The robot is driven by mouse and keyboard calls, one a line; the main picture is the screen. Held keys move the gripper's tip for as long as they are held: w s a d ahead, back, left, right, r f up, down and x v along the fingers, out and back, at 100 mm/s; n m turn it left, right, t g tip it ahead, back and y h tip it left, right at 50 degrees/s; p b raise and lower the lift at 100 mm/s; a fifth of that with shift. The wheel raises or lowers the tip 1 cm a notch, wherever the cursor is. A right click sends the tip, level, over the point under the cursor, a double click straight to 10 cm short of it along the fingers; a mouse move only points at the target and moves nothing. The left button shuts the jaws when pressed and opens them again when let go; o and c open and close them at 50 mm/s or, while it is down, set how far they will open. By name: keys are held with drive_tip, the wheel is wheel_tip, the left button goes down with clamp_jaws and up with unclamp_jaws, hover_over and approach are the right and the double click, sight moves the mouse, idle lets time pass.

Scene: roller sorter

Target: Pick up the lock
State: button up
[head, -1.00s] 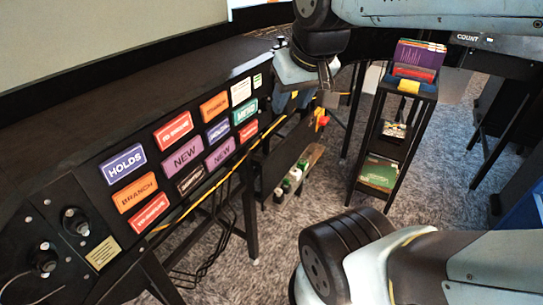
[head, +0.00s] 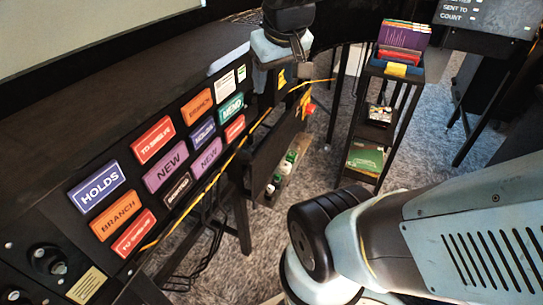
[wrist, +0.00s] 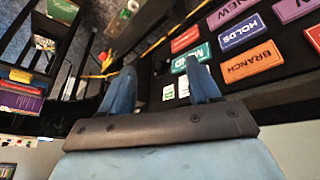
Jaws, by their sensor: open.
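I cannot make out the lock for certain in either view. A small red piece (head: 309,110) and a yellow piece (head: 305,99) hang at the far end of the sorter panel in the head view; they are too small to name. My gripper shows in the wrist view (wrist: 162,74) with its two blue fingers spread and nothing between them. In the head view my gripper is over the panel's far end, its fingertips not clear. The wrist view shows the panel's green label (wrist: 192,57) just beyond the right finger.
The black panel carries coloured labels, among them the blue HOLDS label (head: 97,187). A yellow cord (head: 205,185) runs along its lower edge. A narrow black rack (head: 398,72) with cards stands to the right. A low shelf (head: 283,172) holds small bottles. Grey carpet (head: 325,160) lies between.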

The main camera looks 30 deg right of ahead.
drive_tip(key=w+d+f+n+g+h, duration=0.1)
drive_tip(key=w+d+f+h, duration=0.1)
drive_tip(key=w+d+f, duration=0.4)
drive_tip(key=n+g+y, duration=0.3)
drive_tip(key=n+y, duration=0.1)
drive_tip(key=n, duration=0.2)
hover_over(285, 165)
drive_tip(key=s, duration=0.2)
wheel_tip(285, 165, down, 41)
drive_tip(key=shift+r, duration=0.1)
drive_tip(key=shift+w+a+f, duration=0.1)
drive_tip(key=shift+w+f, duration=0.1)
drive_tip(key=shift+f, duration=0.55)
drive_tip(key=shift+w+a+f, duration=0.1)
drive_tip(key=shift+w+f, duration=0.05)
drive_tip(key=shift+f, duration=0.6)
drive_tip(key=shift+w+f, duration=0.2)
drive_tip(key=shift+f, duration=1.1)
